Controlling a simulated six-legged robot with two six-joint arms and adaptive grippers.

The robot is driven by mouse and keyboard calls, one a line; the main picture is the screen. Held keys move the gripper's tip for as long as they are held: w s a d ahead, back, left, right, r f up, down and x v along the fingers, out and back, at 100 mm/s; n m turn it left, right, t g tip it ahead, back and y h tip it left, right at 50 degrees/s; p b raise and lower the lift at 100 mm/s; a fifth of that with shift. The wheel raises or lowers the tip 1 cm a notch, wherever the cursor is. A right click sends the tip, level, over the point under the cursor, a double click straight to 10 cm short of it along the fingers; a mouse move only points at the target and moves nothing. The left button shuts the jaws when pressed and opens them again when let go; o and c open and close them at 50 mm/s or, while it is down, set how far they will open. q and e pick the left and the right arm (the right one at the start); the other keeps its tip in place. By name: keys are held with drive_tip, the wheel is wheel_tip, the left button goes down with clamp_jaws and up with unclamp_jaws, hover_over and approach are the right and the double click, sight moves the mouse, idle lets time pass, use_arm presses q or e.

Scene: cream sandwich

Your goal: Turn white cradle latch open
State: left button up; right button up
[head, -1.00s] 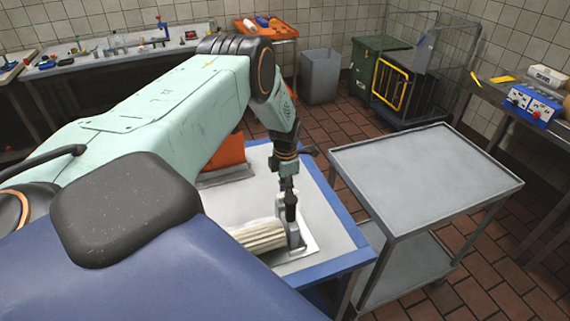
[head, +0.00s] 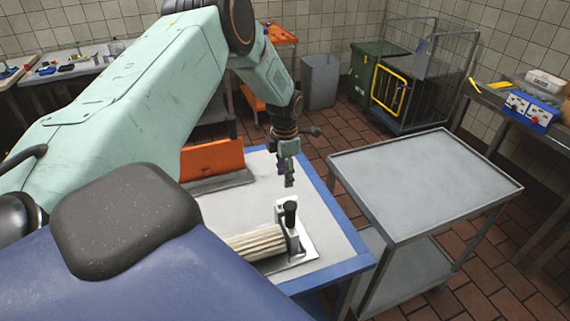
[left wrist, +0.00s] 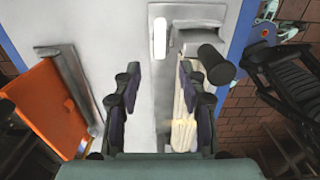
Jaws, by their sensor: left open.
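The cradle (head: 283,262) stands on the blue-edged table and holds a ribbed cream-coloured roll (head: 255,243). Its latch, with a black knob (head: 290,208), stands at the cradle's right end. My right gripper is not seen in the head view.
An orange block (head: 212,158) on a metal base stands at the table's back left. The table's white top (head: 240,205) is bare between it and the cradle. An empty grey cart (head: 425,183) stands to the right. A grey bin (head: 320,82) is farther back.

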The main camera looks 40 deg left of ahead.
use_arm(q)
drive_tip(key=shift+r, duration=1.6)
